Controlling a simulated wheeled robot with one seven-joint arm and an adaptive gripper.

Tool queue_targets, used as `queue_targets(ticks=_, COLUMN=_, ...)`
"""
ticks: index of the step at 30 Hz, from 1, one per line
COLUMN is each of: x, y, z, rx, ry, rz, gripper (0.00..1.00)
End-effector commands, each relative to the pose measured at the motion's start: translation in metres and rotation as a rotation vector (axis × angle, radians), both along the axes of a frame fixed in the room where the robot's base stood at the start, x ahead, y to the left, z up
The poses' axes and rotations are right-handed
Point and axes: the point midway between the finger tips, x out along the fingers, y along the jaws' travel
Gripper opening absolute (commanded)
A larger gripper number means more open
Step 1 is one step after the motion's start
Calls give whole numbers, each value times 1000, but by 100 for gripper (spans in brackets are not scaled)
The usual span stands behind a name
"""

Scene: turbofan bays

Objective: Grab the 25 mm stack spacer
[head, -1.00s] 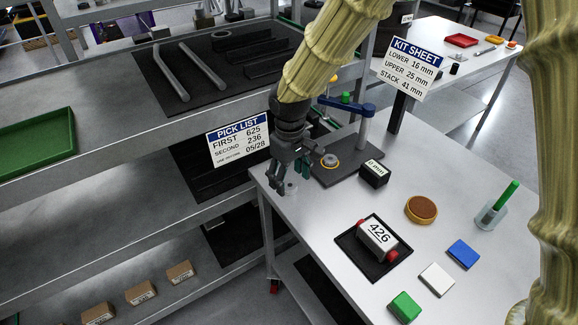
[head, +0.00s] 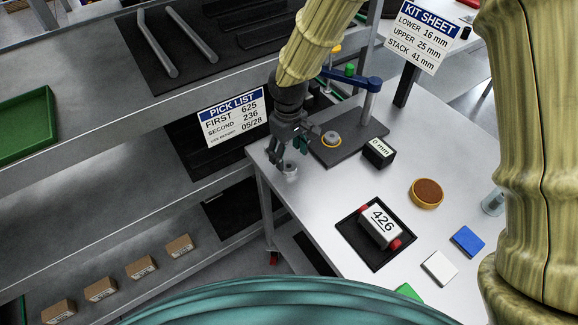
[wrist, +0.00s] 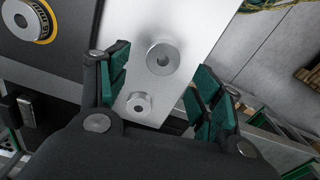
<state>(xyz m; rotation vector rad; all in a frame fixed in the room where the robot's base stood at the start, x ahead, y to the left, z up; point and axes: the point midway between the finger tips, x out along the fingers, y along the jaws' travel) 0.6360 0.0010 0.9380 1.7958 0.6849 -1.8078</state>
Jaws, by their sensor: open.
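Two silver ring-shaped spacers stand on the bench top between my fingers in the wrist view: a larger-looking one (wrist: 162,57) and a smaller-looking one (wrist: 138,104). I read no size on either, so I cannot tell which is 25 mm. In the head view one silver spacer (head: 290,169) shows just below my fingertips, near the bench's left corner; the other is hidden or not distinct. My gripper (head: 287,158) is open and empty above them, its green-padded fingers spread to either side in the wrist view (wrist: 160,72).
A dark stand with a blue arm (head: 352,140) carries a silver disc in a yellow ring (head: 331,139). A black "0 mm" block (head: 379,152) is beside it. The "426" part (head: 380,226) lies in a black tray. A kit sheet (head: 420,40) reads lower 16, upper 25, stack 41 mm.

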Motion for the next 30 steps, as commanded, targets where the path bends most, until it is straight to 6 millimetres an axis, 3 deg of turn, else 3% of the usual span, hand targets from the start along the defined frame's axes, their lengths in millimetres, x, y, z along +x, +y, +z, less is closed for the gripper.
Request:
queue_targets(ticks=15, x=0, y=-2, z=-45, rx=-1, ry=1, rz=0, gripper=65)
queue_targets(ticks=25, x=0, y=-2, z=-50, rx=0, ry=0, rz=-1, gripper=65)
queue_targets(ticks=26, x=0, y=-2, z=-50, rx=-1, ry=1, rz=-1, gripper=64)
queue_targets(ticks=30, x=0, y=-2, z=-50, rx=0, ry=0, rz=-1, gripper=38)
